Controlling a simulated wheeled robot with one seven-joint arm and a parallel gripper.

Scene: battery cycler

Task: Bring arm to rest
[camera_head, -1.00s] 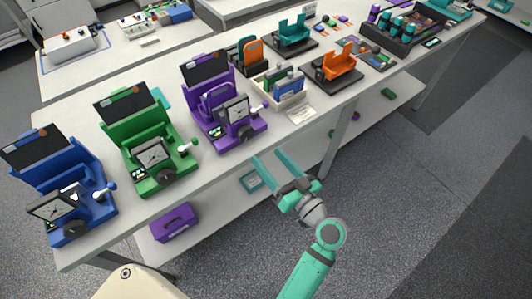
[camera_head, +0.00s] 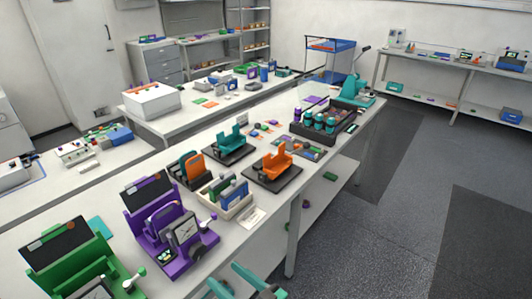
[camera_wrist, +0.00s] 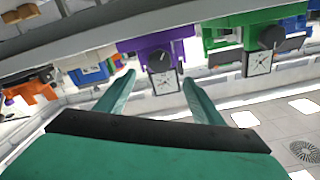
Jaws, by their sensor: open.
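My gripper (camera_head: 232,284) shows at the bottom edge of the head view, beside the front edge of the long white table (camera_head: 262,213). Most of my arm is below the picture. In the wrist view my gripper (camera_wrist: 158,92) has its two teal fingers spread wide, with nothing between them. Beyond the fingertips is the purple cycler (camera_wrist: 160,50) with a square dial, apart from them. The green cycler (camera_wrist: 250,40) is to its right. In the head view the purple cycler (camera_head: 168,222) and the green cycler (camera_head: 78,265) stand on the table at the lower left.
A lower shelf (camera_head: 326,192) runs under the table. The grey floor (camera_head: 390,240) at right is clear.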

